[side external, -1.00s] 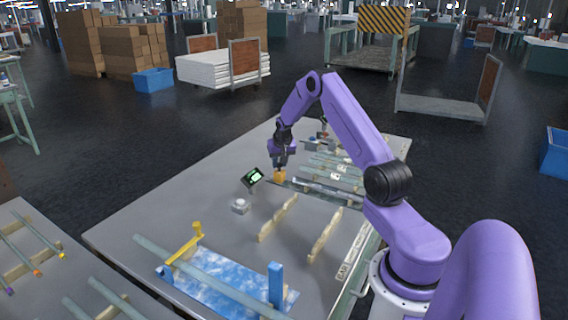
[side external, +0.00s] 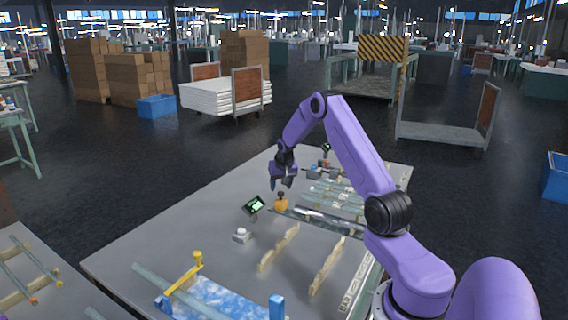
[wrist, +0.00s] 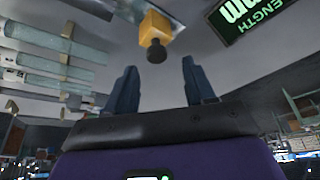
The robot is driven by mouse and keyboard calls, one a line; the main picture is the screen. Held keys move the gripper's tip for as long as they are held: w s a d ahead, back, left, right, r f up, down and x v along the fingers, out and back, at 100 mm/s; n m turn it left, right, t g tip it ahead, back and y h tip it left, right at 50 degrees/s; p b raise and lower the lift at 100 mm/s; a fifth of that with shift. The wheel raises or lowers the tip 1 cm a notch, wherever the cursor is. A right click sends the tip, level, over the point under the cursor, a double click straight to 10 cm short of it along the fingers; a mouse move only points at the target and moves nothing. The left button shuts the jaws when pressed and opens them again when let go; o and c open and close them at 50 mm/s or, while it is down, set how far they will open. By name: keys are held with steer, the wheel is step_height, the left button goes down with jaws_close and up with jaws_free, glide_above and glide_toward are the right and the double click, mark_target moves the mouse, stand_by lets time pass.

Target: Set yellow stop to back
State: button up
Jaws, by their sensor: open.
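The yellow stop (side external: 281,203) is a small orange-yellow block with a dark knob, at the left end of a dark rail (side external: 322,217) on the table. In the wrist view the stop (wrist: 155,27) shows with its black knob facing my gripper. My gripper (side external: 283,184) is just above the stop, pointing down. In the wrist view its two blue-grey fingers (wrist: 160,75) are spread apart with nothing between them. The fingers look clear of the stop.
A small display (side external: 255,205) with a green screen stands left of the stop, close by. A white button box (side external: 241,235) is in front of it. Glass tubes (side external: 338,196) lie on racks to the right. Wooden notched supports (side external: 279,247) stand nearer. Bare table lies to the left.

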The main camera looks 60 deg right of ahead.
steer(key=v, duration=1.4)
steer(key=a+r+n+y, duration=0.15)
steer(key=a+n, duration=0.35)
steer(key=a, duration=1.3)
steer(key=s+a+n+y, duration=0.2)
steer(key=s+a+n, duration=0.4)
steer(key=a, duration=0.7)
steer(key=s+a+n+g, duration=0.2)
steer(key=s+a+n, duration=0.2)
steer(key=s+a, duration=0.6)
steer(key=s+d+n+g, duration=0.1)
steer(key=s+n, duration=0.5)
steer(key=s, duration=1)
steer(key=shift+s+f+n, duration=0.3)
steer(key=shift+s+f, duration=0.05)
